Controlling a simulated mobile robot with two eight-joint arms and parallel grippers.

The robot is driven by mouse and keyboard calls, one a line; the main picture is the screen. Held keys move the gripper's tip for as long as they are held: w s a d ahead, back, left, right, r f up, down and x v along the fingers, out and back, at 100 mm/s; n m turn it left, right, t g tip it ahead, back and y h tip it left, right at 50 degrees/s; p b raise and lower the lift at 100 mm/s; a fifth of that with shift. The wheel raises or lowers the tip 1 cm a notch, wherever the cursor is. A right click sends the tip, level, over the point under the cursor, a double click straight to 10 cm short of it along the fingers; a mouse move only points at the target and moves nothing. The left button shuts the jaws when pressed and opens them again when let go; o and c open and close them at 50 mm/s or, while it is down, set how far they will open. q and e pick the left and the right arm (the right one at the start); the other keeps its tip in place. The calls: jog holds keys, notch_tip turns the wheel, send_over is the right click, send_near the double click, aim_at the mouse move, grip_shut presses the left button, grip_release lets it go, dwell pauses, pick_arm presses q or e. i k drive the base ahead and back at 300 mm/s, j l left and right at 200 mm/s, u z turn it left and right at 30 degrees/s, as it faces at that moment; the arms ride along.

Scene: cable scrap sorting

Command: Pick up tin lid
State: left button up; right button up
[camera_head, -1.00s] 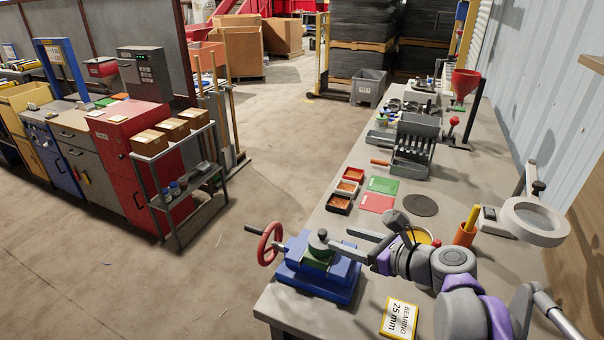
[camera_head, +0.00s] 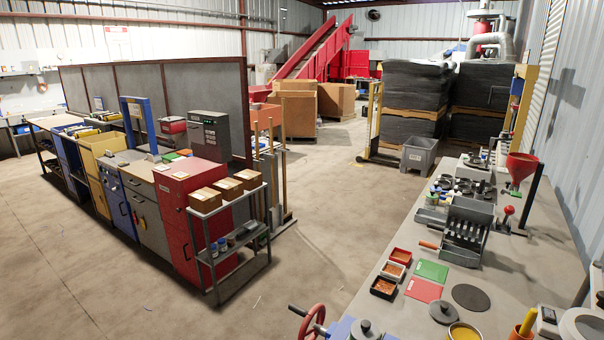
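A dark grey round lid with a small knob (camera_head: 443,312) is low in the head view, on the workbench beside a round yellow tin (camera_head: 464,331) holding yellowish material. A similar grey knobbed disc (camera_head: 365,329) shows at the bottom edge, by the blue bench machine with a red handwheel. That machine is mostly cut off, so I cannot tell how this disc is seated. I cannot tell for certain which of the two is the tin lid. Neither gripper is in view.
Open floor lies between.

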aim_at(444, 311)
jog(key=z, duration=1.3)
